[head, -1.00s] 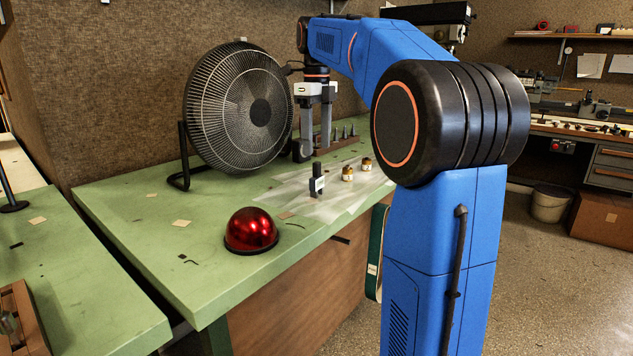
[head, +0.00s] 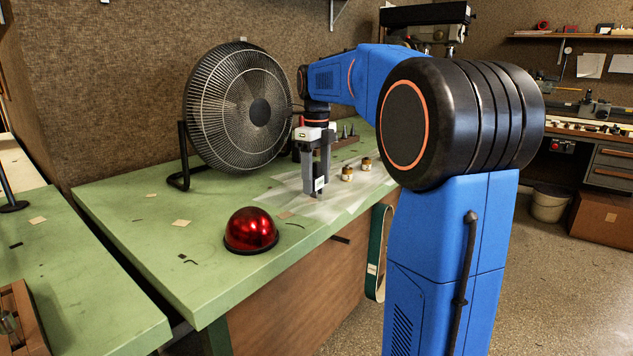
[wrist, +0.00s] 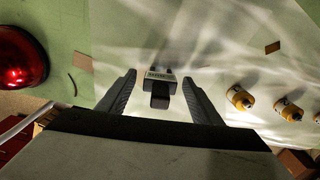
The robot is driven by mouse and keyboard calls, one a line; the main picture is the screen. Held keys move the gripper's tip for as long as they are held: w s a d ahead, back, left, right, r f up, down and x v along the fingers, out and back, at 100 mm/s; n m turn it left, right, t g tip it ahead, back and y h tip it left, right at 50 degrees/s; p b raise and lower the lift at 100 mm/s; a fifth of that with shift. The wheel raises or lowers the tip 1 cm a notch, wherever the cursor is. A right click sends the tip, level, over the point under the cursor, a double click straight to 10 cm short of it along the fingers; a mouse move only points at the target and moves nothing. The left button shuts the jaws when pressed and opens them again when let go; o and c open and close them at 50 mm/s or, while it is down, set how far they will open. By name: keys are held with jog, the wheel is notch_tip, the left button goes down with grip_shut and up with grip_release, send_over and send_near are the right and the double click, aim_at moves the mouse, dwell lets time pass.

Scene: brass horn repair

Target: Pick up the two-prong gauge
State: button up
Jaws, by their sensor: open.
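The two-prong gauge (head: 320,184) stands upright on the pale sheet on the green bench. It has a dark handle and a light labelled block. My gripper (head: 316,180) is open and pointing down over it, with the fingers hiding much of it in the head view. In the wrist view the gauge (wrist: 160,88) shows between the two open fingers (wrist: 159,79), with a gap on each side. Its prongs cannot be made out clearly.
A red dome lamp (head: 251,230) sits near the bench's front edge. A large fan (head: 237,107) stands behind left. The bench (head: 140,240) is mostly clear at left.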

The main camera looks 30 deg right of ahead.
jog(key=c, duration=1.2)
